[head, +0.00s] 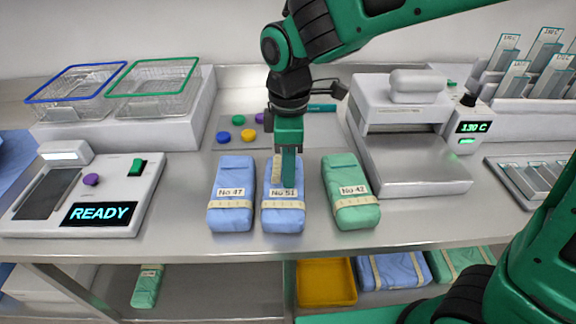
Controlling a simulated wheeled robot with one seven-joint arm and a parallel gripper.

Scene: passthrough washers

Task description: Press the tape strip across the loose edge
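A blue wrapped pack labelled No 51 (283,217) lies in the middle of a row of three on the steel table. A beige tape band (283,204) crosses its lower part. A short beige strip (276,171) shows near its upper end, partly hidden by my gripper; whether it lies flat or is held I cannot tell. My gripper (288,181) points down over this pack, its green fingers seen edge-on, tips at or just above the upper surface. Contact and finger gap are unclear. No loose edge can be made out.
Blue pack No 47 (231,218) lies close on the left, green pack No 42 (353,215) on the right. A READY device (125,190) stands left, a 130 C press (410,172) right. Colored discs (249,135) lie behind. The front table strip is clear.

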